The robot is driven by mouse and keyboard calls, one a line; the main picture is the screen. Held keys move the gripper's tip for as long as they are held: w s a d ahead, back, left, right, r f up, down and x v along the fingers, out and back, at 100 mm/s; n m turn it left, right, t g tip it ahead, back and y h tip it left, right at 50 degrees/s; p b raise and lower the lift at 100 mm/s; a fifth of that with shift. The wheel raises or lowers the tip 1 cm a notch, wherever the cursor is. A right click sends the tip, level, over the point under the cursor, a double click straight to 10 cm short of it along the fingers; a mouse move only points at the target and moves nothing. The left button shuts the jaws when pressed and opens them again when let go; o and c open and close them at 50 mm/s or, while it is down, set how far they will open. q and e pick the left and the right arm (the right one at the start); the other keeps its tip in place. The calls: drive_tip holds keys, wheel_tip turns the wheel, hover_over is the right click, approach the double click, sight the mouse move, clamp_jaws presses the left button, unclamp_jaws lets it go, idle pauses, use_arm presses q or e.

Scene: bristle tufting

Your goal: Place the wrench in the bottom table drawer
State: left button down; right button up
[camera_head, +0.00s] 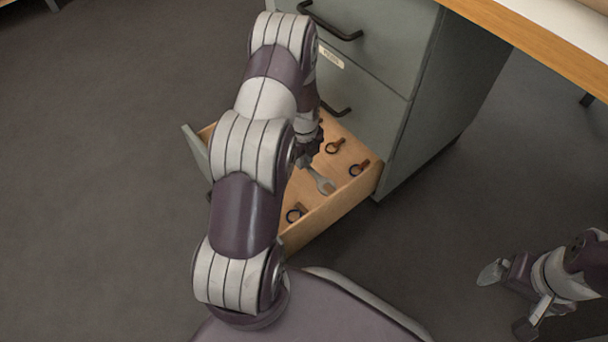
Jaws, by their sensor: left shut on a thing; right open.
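The wrench (322,182) is grey metal. Its open-ended head shows inside or just above the open bottom drawer (331,212); I cannot tell whether it touches the drawer floor. My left gripper (311,160) is at the wrench's upper end and is shut on it, partly hidden behind my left arm. The drawer is wooden inside and pulled out from the grey-green cabinet (375,75). My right gripper (507,298) is open and empty at the lower right, over the floor, away from the drawer.
Several small ring-ended items lie in the drawer, such as one at the back (334,146), one at the right (358,168) and one in front (295,213). The closed upper drawer has a black handle (330,22). A wooden tabletop (540,42) overhangs at upper right. Floor around is clear.

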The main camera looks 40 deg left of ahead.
sight(304, 180)
use_arm(q)
wheel_tip(304, 180, down, 8)
drive_tip(key=b, duration=0.5)
drive_tip(key=shift+f, duration=0.2)
drive_tip(key=shift+r, duration=0.2)
drive_tip(key=c, duration=1)
unclamp_jaws()
drive_tip(key=shift+f, duration=0.15)
wheel_tip(304, 180, up, 13)
drive_tip(key=p, duration=0.9)
drive_tip(key=shift+d, duration=0.15)
drive_tip(key=s+d+r+n, duration=0.4)
drive_tip(key=d+r+n, duration=0.1)
drive_tip(key=r+n, duration=0.1)
drive_tip(key=s+d+r+n+t, duration=0.1)
drive_tip(key=s+d+r+n, duration=0.4)
drive_tip(key=n, duration=0.3)
drive_tip(key=s+d+r+n, duration=0.4)
drive_tip(key=d+r+n, duration=0.1)
drive_tip(key=r+n, duration=0.1)
drive_tip(key=shift+s+d+r+n, duration=0.25)
drive_tip(key=shift+s+r+n, duration=0.15)
drive_tip(key=shift+n, duration=0.1)
